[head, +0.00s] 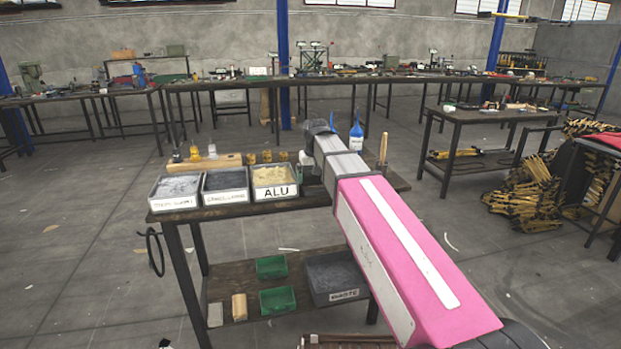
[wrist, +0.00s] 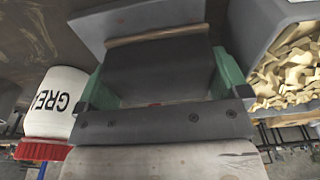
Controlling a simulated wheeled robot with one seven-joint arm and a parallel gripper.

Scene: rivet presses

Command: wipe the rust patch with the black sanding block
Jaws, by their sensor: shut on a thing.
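In the wrist view, my gripper (wrist: 160,82) has green finger pads on either side of a dark, flat-faced block, which looks like the black sanding block (wrist: 158,70). It is shut on that block. In the head view my arm reaches over the near workbench (head: 290,206), and my gripper is hidden behind my own arm. I cannot make out the rust patch in either view.
The bin labelled ALU (head: 275,191) stands beside two other bins on the bench; a bin of yellowish scraps (wrist: 285,70) is close right of my gripper. A white tub (wrist: 52,103) is on its left. A waste bin (head: 345,296) sits on the lower shelf.

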